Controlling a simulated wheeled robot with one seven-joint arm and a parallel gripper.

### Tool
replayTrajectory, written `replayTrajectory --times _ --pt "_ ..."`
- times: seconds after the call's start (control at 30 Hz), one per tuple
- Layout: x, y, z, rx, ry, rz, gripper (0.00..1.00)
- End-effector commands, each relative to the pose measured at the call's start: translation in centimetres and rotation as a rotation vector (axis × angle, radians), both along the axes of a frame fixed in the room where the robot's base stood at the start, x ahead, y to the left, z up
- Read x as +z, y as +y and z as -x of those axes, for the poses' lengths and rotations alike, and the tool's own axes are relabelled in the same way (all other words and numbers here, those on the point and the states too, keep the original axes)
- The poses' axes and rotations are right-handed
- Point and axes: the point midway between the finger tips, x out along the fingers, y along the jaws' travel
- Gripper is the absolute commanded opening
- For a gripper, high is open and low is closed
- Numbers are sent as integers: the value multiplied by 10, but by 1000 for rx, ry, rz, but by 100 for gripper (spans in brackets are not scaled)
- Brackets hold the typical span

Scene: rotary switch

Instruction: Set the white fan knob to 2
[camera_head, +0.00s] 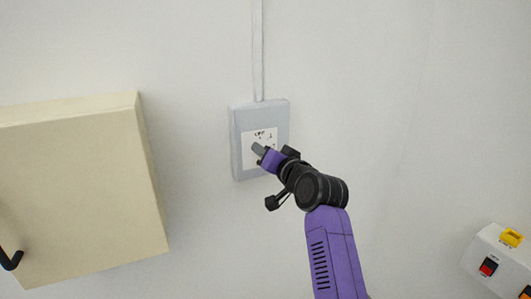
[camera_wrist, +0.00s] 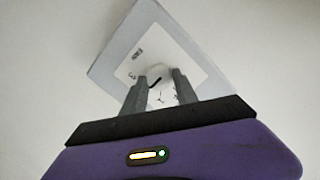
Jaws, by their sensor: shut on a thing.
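The white fan knob (camera_wrist: 156,76) sits on a white label plate on a grey wall box (camera_head: 236,142). In the wrist view the knob shows between the two grey fingers of my gripper (camera_wrist: 160,86), with a dark pointer mark on its face. My gripper (camera_head: 259,149) is shut on the knob. In the wrist view the box (camera_wrist: 112,62) appears tilted, and a "3" and other print show on its label; the fingers hide part of the dial. In the head view my gripper covers the knob, so its setting cannot be read there.
A cream cabinet (camera_head: 75,190) with a black handle (camera_head: 10,260) is on the wall at the left. A white box with a red switch (camera_head: 488,266) and a yellow part (camera_head: 511,238) is at the lower right. A conduit (camera_head: 258,50) runs up from the grey box. The wall between is clear.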

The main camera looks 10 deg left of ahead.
Motion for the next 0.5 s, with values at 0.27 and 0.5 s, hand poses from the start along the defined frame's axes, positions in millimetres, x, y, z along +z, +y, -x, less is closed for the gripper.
replayTrajectory --times 0.27,0.5 --pt "-2 0 0 1 3 1 0" --pt "-1 0 0 0 2 1 57"
